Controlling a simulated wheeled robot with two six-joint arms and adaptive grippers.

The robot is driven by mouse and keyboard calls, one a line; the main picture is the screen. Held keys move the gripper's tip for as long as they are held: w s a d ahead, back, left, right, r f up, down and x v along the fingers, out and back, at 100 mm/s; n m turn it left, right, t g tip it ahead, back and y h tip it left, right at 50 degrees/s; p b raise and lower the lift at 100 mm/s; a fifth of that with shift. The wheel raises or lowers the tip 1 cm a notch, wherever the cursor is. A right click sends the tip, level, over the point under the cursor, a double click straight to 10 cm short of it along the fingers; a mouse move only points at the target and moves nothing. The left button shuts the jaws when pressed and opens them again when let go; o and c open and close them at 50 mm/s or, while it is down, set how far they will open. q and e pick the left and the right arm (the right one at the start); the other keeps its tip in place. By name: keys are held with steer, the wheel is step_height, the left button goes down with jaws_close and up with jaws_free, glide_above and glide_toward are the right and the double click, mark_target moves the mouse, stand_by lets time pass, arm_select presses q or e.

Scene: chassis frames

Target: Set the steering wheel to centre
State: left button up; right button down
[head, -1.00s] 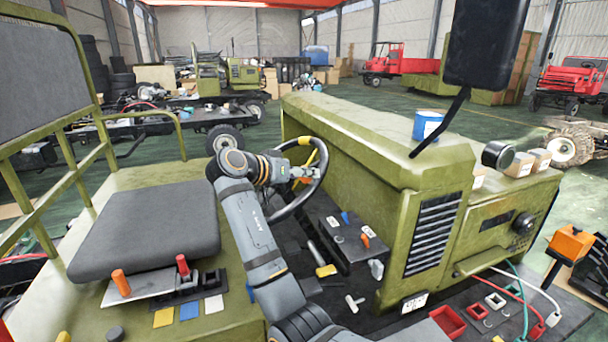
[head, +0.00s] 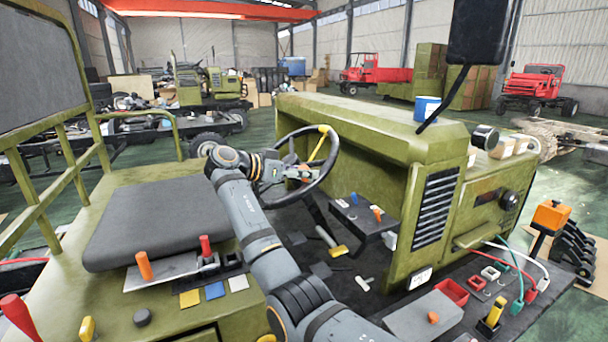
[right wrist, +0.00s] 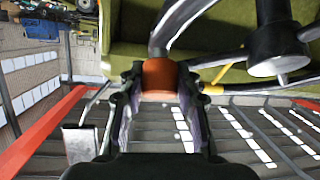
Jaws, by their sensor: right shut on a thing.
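The dark steering wheel (head: 276,203) stands tilted on its column in front of the green hood. A yellow mark (head: 320,143) shows at its upper right. My right gripper (head: 302,173) is at the wheel, inside the rim's outline in the head view. In the right wrist view its two fingers are closed on an orange grip (right wrist: 159,76), which sits against the dark rim (right wrist: 180,22). A yellow band (right wrist: 212,89) shows to the right of the grip. My forearm hides part of the wheel's left side. My left gripper is not in view.
The seat (head: 160,222) is left of my arm. A small dark panel with levers (head: 365,215) is right of the wheel, close to it. The green hood (head: 360,125) rises behind. A blue-white can (head: 427,108) stands on the hood. A red tray (head: 452,290) is lower right.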

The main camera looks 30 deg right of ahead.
steer(key=c, duration=1)
jaws_free()
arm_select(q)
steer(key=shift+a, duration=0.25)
arm_select(e)
steer(key=shift+o, duration=0.3)
steer(key=shift+a, duration=0.1)
steer(key=v, duration=1.2)
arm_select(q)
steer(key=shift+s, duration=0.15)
